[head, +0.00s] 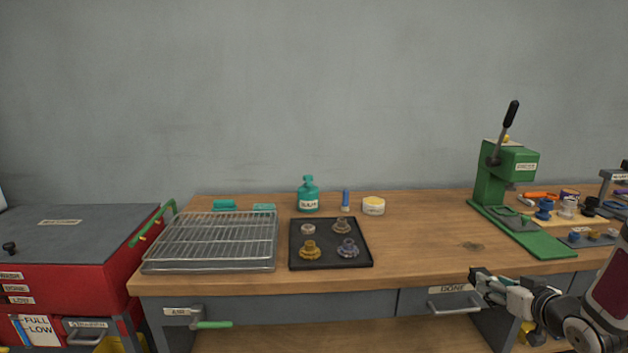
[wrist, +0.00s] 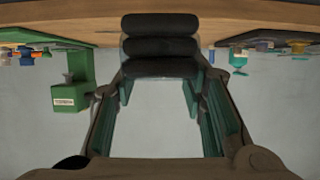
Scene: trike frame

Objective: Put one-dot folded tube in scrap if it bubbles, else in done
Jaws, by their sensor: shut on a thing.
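My gripper (head: 490,285) is at the lower right in the head view, in front of the bench near the drawer labelled DONE (head: 452,288). In the wrist view it is shut on a black folded tube (wrist: 160,47), a bundle of three rounded folds held across the fingertips. No dot shows on the side of the tube that I see, and no bubbles show. The DONE drawer looks closed, with a metal handle on its front. I cannot make out a place marked scrap.
A red lidded tank (head: 75,260) stands left of the bench. On the bench are a wire rack (head: 210,242), a black tray (head: 330,262) with several round parts, a teal bottle (head: 308,195) and a green press (head: 500,185). The bench's middle right is clear.

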